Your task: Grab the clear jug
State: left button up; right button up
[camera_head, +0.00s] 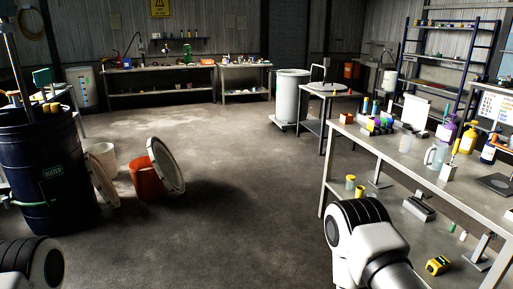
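A clear jug (435,156) stands upright on the workbench (350,136) at the right. Its handle appears to be on the left side. A white holder with a yellow-handled tool stands just right of it and partly overlaps it. Part of my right arm shows at the bottom, in front of the bench and well short of the jug. Part of my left arm shows in the bottom left corner. Neither gripper is in the frame, so their fingers cannot be seen.
A translucent cup (406,143) and several small bottles stand left of the jug. Yellow (469,139) and purple (447,130) bottles stand behind it. A dark blue barrel (45,170) and an orange bucket (145,180) stand at left. The middle floor is clear.

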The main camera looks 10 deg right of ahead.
aim_at(437, 155)
jog(key=i+l, duration=0.15)
jog(key=i, duration=0.4)
jog(key=i+l+z, duration=0.1)
jog(key=i, duration=0.4)
jog(key=i+l, duration=0.2)
jog(key=i, duration=0.35)
